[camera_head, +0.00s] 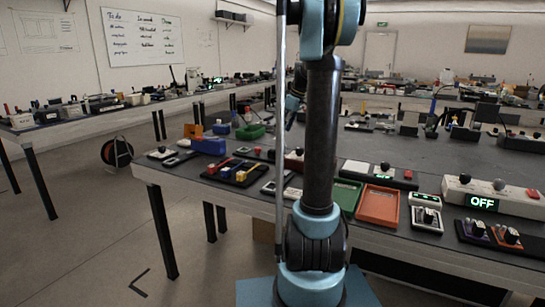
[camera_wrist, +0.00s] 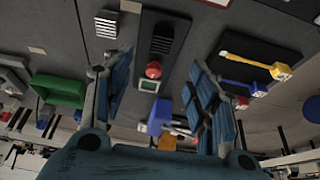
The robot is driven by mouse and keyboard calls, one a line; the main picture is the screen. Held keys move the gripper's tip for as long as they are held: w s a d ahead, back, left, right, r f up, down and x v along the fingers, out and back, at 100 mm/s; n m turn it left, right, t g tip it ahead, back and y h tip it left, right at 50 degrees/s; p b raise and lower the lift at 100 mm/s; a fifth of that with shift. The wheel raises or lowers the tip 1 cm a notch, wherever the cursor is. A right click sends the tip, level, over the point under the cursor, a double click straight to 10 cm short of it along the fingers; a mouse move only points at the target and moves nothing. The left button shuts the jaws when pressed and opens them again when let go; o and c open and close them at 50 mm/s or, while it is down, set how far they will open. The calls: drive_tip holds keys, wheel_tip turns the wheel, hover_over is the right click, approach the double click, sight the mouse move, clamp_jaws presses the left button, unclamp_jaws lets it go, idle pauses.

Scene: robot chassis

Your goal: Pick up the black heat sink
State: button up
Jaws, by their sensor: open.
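A dark finned block (camera_wrist: 162,38), which looks like the black heat sink, sits on a long dark grey unit (camera_wrist: 165,62) in the wrist view. A red knob (camera_wrist: 153,70) and a small pale-green display (camera_wrist: 148,85) are on the same unit. My gripper (camera_wrist: 160,62) is open and empty, its two blue fingers spread wide. The finned block shows beyond the fingertips, between their lines, apart from both. In the head view my arm covers much of the table's middle, and I cannot pick out the heat sink there.
A lighter striped block (camera_wrist: 106,22) and a green bin (camera_wrist: 58,90) are at left. In the head view, an orange tray (camera_head: 378,205) and an "OFF" box (camera_head: 500,197) stand right of my arm.

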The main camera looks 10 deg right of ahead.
sight(273, 150)
drive_tip(key=x, duration=1.2)
drive_tip(key=shift+s, duration=0.1)
drive_tip(key=c, duration=1.1)
